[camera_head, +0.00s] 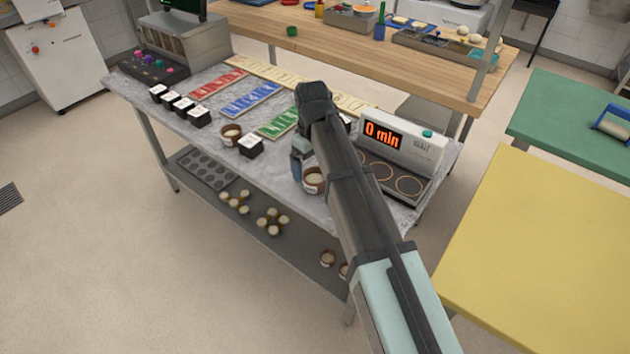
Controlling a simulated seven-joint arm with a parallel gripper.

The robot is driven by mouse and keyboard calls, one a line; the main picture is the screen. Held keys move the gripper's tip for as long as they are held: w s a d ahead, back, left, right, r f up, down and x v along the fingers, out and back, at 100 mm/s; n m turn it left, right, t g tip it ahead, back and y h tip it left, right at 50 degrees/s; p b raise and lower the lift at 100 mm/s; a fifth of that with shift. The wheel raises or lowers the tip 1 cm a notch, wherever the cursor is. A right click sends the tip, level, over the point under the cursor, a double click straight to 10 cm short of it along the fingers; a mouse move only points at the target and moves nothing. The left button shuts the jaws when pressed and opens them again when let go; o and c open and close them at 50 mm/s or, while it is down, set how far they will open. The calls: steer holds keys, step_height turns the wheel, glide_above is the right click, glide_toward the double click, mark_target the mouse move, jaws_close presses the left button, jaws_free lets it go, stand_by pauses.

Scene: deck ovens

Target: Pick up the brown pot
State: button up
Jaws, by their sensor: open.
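A brown pot (314,181) with a pale top stands upright near the front edge of the grey table, left of the timer unit. My gripper (297,174) points down just left of this pot, partly behind my arm; its fingers are small and dark here. It is open, and I cannot tell whether it touches the pot. A second brown pot (231,134) with a pale top stands further left on the same table, beside a black box, clear of my gripper.
Several black boxes (200,116) with white tops stand left of the pots. Red, blue and green trays (278,122) lie behind. The timer unit (403,138), showing "0 min", and its ringed plate (391,171) are at right. Small pots (273,220) sit on the lower shelf.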

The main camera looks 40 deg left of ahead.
mark_target(314, 175)
steer(key=f, duration=0.4)
steer(key=shift+w+d+f, duration=0.15)
steer(key=shift+d+f, duration=0.05)
steer(key=shift+f, duration=0.2)
steer(key=c, duration=1.1)
steer(key=shift+c, duration=0.2)
steer(key=shift+r, duration=0.1)
step_height(314, 175, up, 10)
